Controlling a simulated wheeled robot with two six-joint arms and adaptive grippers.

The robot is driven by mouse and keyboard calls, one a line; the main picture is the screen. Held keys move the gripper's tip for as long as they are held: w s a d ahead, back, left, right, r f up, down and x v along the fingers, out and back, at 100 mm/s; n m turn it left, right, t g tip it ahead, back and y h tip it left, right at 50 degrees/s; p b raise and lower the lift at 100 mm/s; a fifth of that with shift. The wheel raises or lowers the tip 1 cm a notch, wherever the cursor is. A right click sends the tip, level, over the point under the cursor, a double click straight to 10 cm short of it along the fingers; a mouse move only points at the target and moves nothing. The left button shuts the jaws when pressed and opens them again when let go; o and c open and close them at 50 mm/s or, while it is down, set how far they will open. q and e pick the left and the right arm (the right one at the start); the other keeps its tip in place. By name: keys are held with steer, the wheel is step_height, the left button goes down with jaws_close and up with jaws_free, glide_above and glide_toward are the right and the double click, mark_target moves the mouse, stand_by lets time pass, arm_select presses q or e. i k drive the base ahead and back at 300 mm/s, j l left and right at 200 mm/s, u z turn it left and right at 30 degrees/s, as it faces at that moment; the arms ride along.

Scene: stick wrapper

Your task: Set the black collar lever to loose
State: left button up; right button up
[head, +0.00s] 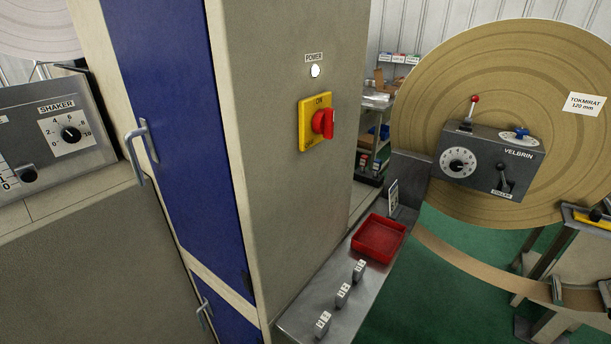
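A black lever (504,178) sits at the lower right of a dark grey control box (478,160) marked VELBRIN, at the right of the head view. A small label (502,194) lies under the lever; its text is too small to read surely. The lever's handle leans up and slightly to the left; I cannot tell which setting this is. The box also carries a white numbered dial with a black knob (457,166), a red-tipped lever (473,104) and a blue knob (520,135). Neither of my grippers shows in the head view.
A large brown paper roll (430,95) stands behind the box. A tall grey and blue cabinet (285,190) with a red power switch (322,123) fills the middle. A SHAKER panel (95,110) is left.

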mark_target(499, 167)
steer(key=k+z, duration=0.15)
steer(key=z, duration=1.2)
